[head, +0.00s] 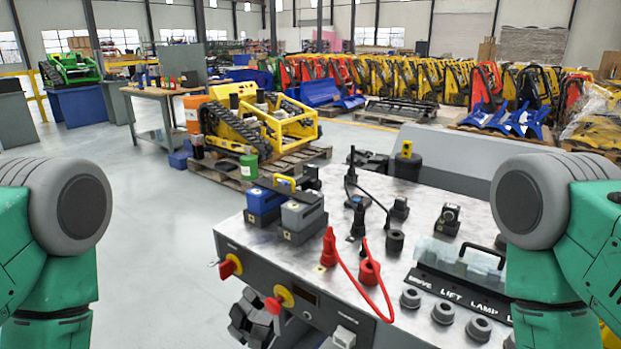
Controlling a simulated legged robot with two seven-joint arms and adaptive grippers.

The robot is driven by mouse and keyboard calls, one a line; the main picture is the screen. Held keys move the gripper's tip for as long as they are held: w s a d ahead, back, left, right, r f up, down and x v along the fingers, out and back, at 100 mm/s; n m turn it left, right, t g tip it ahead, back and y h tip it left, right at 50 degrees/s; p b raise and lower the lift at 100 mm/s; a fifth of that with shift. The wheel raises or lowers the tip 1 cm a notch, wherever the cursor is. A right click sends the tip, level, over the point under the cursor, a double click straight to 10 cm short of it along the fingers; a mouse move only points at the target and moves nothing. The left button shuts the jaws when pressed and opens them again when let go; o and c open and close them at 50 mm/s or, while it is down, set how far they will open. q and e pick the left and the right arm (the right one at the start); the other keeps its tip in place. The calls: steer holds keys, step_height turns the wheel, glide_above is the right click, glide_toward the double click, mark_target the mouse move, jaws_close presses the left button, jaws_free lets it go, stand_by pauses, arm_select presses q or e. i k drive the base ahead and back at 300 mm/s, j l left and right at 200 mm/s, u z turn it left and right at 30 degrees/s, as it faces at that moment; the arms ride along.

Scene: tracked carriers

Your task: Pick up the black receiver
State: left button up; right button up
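Several small black parts stand on the metal-topped console (330,262) in front of me, and I cannot tell for certain which is the receiver. One is an upright black handset-like part (358,215) near the middle, with a black cable beside it. Another is a squat black block with a round face (447,219) farther right. A small black block (400,207) stands between them. My green arms show at the left and right edges with their grey round joints. Neither gripper can be made out.
A blue box (264,206) and a grey box (303,218) stand at the console's left. Red plugs (329,248) with a looping red cable are at its middle. A clear cover (455,258) and labelled black strip are at right. Red knobs (231,266) project from the front.

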mark_target(312, 171)
steer(key=i+j+z, duration=0.5)
steer(key=j+z, duration=0.25)
steer(key=i+j+z, duration=0.25)
steer(key=j, duration=0.25)
steer(key=j+z, duration=0.5)
steer(key=j, duration=0.25)
